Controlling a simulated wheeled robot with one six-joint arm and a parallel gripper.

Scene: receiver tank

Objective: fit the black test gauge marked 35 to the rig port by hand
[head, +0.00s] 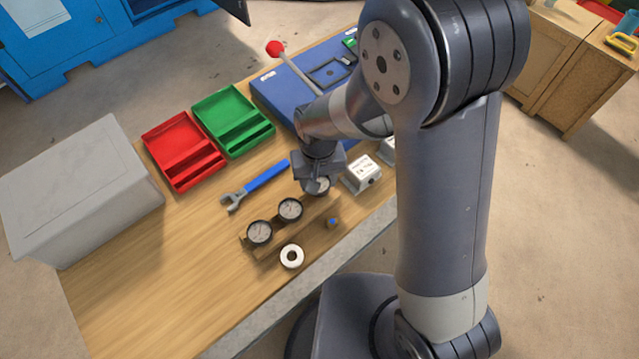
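Two black-rimmed gauges with pale dials, one at the left (259,232) and one in the middle (290,208), sit in a row on a low wooden rack (248,246). A third pale dial (319,187) shows at the right end of this row, directly under my gripper (316,185). My gripper points down at this third gauge and its fingers are partly hidden, so I cannot tell whether they grip it. The numbers on the dials are too small to read. A blue rig panel (275,98) lies at the back of the bench; I cannot make out its port.
A blue-handled wrench (255,187), red tray (182,150), green tray (232,120) and grey box (80,190) lie on the wooden bench. A white ring (292,256) and small blue-topped piece (333,222) are near the front. A red-knobbed lever (276,48) rises over the panel. White boxes (360,174) stand right.

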